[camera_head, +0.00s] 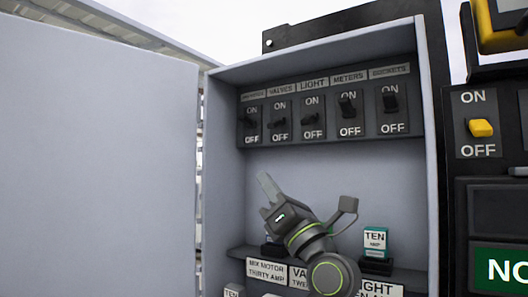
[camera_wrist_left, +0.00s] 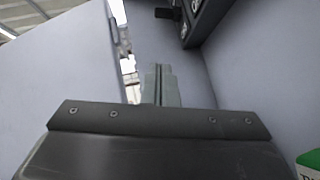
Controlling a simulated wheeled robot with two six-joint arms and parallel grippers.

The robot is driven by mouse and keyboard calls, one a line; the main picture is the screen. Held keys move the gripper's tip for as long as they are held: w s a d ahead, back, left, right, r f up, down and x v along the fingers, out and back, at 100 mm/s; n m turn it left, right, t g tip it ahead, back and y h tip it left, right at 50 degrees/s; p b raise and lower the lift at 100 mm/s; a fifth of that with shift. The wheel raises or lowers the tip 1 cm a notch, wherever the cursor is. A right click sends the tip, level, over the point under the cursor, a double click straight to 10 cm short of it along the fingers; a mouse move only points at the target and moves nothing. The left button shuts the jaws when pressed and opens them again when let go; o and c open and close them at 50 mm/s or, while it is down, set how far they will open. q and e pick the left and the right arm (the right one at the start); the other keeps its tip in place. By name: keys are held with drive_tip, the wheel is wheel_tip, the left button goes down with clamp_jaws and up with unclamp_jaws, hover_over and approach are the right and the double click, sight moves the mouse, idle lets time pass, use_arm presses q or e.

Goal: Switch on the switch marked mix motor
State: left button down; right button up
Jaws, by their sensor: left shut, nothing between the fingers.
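A row of several dark switches sits high inside the open grey cabinet in the head view. The leftmost switch (camera_head: 250,123) has a label too blurred to read with certainty; its dark lever sits low, near OFF. A lower shelf label (camera_head: 265,268) reads MIX MOTOR THIRTY AMP. My left gripper (camera_head: 265,181) is shut and empty inside the cabinet, below the leftmost switches and apart from them, its fingers pointing up and left. Its closed fingers also show in the left wrist view (camera_wrist_left: 161,84), with a dark switch lever (camera_wrist_left: 165,13) beyond them. My right gripper is not seen.
The grey cabinet door (camera_head: 100,150) stands open on the left. The cabinet's right wall (camera_head: 428,160) bounds the space. A teal-and-white block marked TEN (camera_head: 375,241) stands on the lower shelf. A yellow switch (camera_head: 480,128) is outside on the right.

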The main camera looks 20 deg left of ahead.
use_arm(q)
drive_tip(key=p, duration=0.5)
approach(240, 121)
drive_tip(key=a, duration=0.4)
drive_tip(key=r, duration=0.1)
drive_tip(key=w+r+p, duration=0.1)
drive_tip(key=r+p, duration=0.1)
drive_tip(key=r, duration=0.1)
drive_tip(key=shift+w, duration=0.35)
drive_tip(key=shift+a, duration=0.1)
